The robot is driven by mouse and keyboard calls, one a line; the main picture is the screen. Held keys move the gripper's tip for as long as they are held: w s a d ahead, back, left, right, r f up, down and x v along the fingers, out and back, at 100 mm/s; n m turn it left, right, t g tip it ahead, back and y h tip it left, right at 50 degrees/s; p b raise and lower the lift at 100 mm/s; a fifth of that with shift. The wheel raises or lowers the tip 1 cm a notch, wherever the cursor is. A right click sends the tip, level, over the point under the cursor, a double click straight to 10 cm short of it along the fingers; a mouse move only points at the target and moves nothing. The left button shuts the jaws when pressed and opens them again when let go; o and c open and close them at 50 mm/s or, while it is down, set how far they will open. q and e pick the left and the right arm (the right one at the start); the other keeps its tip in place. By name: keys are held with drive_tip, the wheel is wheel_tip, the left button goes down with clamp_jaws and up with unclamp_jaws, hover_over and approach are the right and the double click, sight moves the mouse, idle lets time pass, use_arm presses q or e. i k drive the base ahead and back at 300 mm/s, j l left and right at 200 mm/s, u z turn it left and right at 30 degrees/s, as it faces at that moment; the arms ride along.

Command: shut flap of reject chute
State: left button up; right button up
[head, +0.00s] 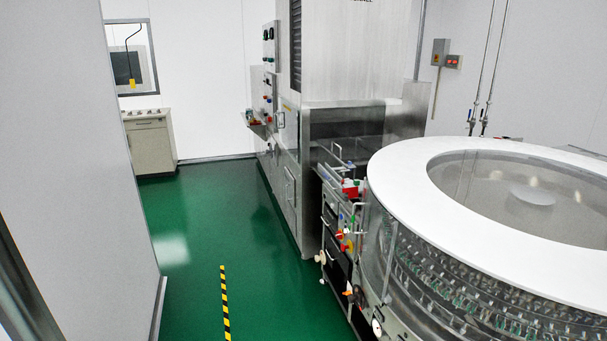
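I cannot make out a reject chute or its flap for certain in the head view. A large rotary washer (400,190) with a round white top and a clear window stands at the right, with many small parts behind its lower clear wall. At its left side is a cluster of red, white and orange fittings and valves (347,232) above dark panels. Whether a flap there is open or shut is too small to tell. Neither of my grippers is in view.
A tall steel machine (350,50) with control boxes stands behind the washer. The green floor (205,225) is clear, with a yellow-black tape strip (225,303). A white wall (80,170) bounds the left. A beige cabinet (150,142) stands at the back.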

sight(353, 192)
drive_tip(key=i+z, duration=0.15)
drive_tip(key=i, duration=0.4)
drive_tip(key=i+j+z, duration=0.2)
drive_tip(key=i, duration=0.3)
drive_tip(key=i+j+z, duration=0.15)
drive_tip(key=i, duration=0.4)
